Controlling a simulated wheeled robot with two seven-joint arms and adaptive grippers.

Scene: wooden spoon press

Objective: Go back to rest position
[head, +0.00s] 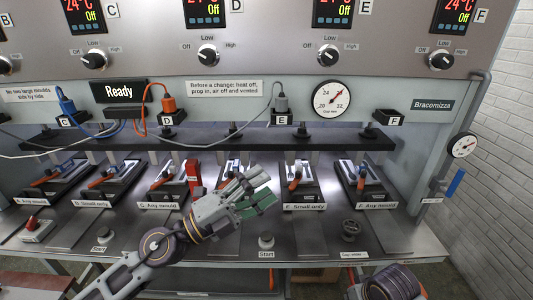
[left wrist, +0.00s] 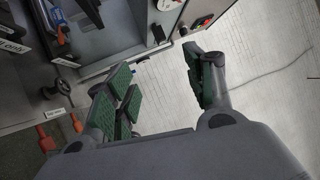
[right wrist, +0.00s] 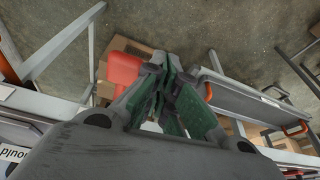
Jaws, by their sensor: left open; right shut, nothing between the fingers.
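My left gripper (head: 255,196) is open and empty, held over the front of the press bench (head: 320,233) between the C and E bays. It hides much of the D bay. My right arm shows only at the bottom right of the head view, below the bench edge. In the right wrist view the right gripper (right wrist: 172,95) is shut with nothing held, its green pads together, above the floor.
Moulds with orange handles, such as the E mould (head: 298,180), sit in the bays. A red block (head: 194,174) stands by C. A start button (head: 266,240) is near my left gripper. A blue lever (head: 455,183) is at the right. Below, metal frames and a red object (right wrist: 124,70) surround the right gripper.

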